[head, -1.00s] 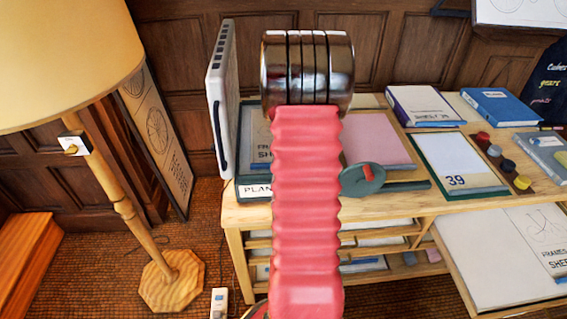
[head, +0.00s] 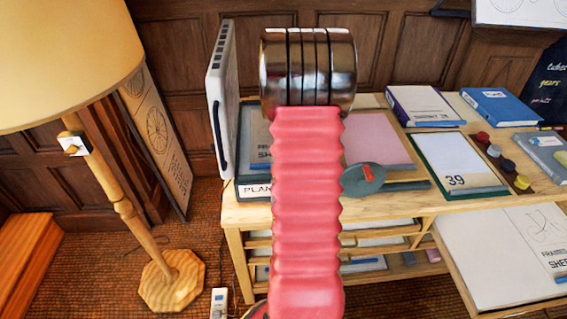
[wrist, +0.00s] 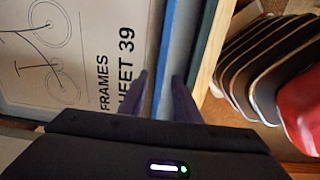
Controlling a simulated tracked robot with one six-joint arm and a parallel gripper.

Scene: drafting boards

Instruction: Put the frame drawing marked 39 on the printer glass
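A frame drawing with a bicycle outline (wrist: 45,45) and the print "FRAMES SHEET 39" fills the left of the wrist view. A blue strip (wrist: 176,30) runs along its edge. My gripper (wrist: 160,82) has its two dark fingertips apart beside that strip, with blue and pale surface showing between them. I cannot tell whether they touch it. In the head view the gripper is hidden behind my arm. A dark flat bed labelled "PLAN" (head: 256,190) bears a partly hidden sheet (head: 256,135) reading "SHE". A white panel (head: 221,95) stands upright at its left.
A board marked 39 (head: 457,160) lies right on the wooden table (head: 300,212). A pink sheet (head: 375,140), a green disc-shaped tool (head: 362,180), a blue binder (head: 500,105) and coloured pucks (head: 508,166) are around it. A lamp (head: 125,215) stands at left.

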